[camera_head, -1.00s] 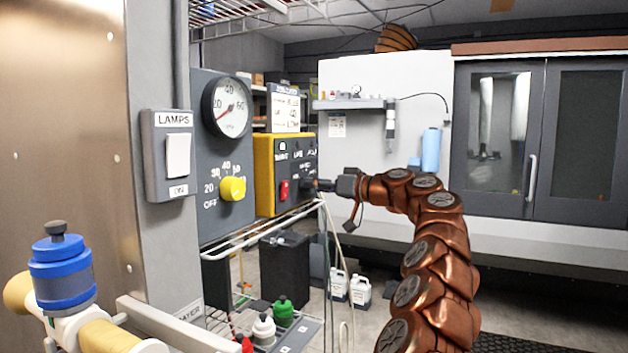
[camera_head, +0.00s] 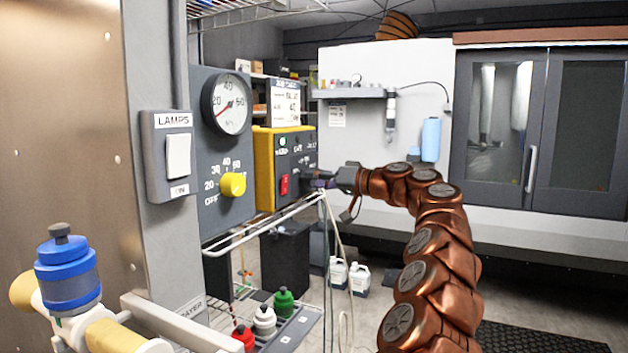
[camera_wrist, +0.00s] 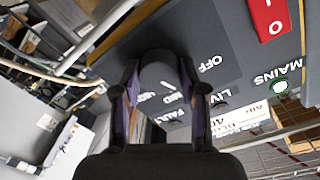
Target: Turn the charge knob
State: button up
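The charge knob (camera_wrist: 158,70) is a dark grey knob on the dark control panel with the yellow side (camera_head: 264,170). In the wrist view the labels OFF and MID are beside it, and the panel appears turned round. My gripper (camera_wrist: 158,78) has one finger on each side of the knob, and the knob fills the gap between the fingertips. In the head view my gripper (camera_head: 318,181) reaches the panel from the right, and the knob is hidden behind it.
A red switch (camera_head: 284,185) is just left of my gripper. A larger panel with a yellow knob (camera_head: 232,185) and a gauge (camera_head: 230,104) stands further left. A wire shelf (camera_head: 262,224) and a hanging hose (camera_head: 339,235) are below. Bottles (camera_head: 265,320) stand low down.

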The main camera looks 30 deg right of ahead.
jog(key=o, duration=0.5)
jog(key=shift+s, duration=0.1)
jog(key=v, duration=1.2)
jog(key=shift+a, duration=0.1)
